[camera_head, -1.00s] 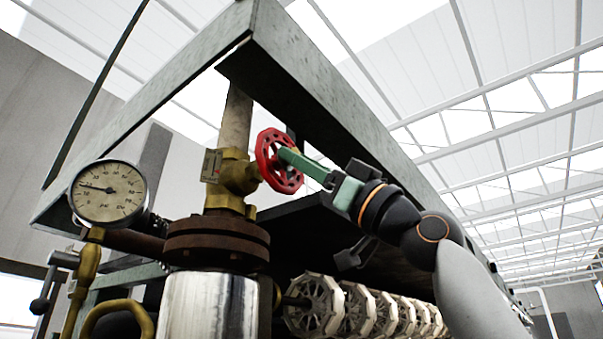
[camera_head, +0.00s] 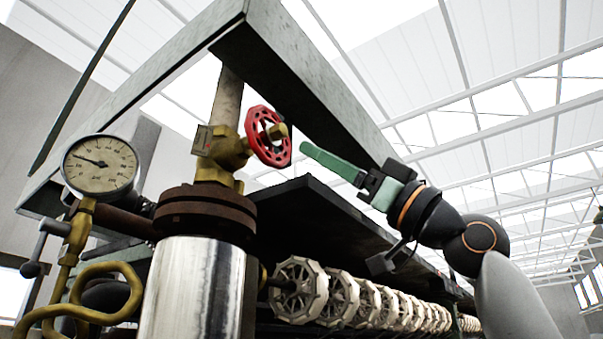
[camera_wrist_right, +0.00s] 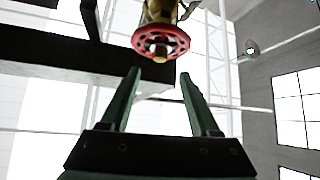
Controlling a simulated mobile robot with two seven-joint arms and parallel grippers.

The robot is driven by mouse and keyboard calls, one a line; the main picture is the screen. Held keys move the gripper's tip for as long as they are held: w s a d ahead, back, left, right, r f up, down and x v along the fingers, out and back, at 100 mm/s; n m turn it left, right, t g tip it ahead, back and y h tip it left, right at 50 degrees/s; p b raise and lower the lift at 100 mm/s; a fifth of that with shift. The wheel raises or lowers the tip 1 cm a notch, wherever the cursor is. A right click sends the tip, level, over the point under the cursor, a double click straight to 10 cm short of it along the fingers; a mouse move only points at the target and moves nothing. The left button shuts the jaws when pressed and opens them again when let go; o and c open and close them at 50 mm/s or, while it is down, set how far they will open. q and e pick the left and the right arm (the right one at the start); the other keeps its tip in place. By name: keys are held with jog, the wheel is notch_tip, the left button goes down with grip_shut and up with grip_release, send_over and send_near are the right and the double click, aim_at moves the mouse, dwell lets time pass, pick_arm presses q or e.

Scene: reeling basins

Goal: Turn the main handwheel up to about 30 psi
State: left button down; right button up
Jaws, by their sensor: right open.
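The red main handwheel (camera_head: 268,137) sits on a brass valve (camera_head: 222,150) on the upright pipe. It also shows in the right wrist view (camera_wrist_right: 161,40), just beyond the fingertips. My right gripper (camera_head: 306,147) is just right of the wheel in the head view, apart from it. In the right wrist view its green fingers (camera_wrist_right: 160,72) are spread with nothing between them. The round pressure gauge (camera_head: 100,165) is at the left; its dark needle points to the upper left, but the figures are too small to read surely. My left gripper is not in view.
A grey-green beam frame (camera_head: 290,75) runs above and behind the wheel. A rusty flange (camera_head: 203,214) and shiny cylinder (camera_head: 192,285) stand below. A row of pale reels (camera_head: 299,290) runs right under a dark shelf. Brass piping (camera_head: 85,297) is at lower left.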

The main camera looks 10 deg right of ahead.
jog(key=shift+b+v, duration=0.5)
jog(key=shift+v, duration=1.5)
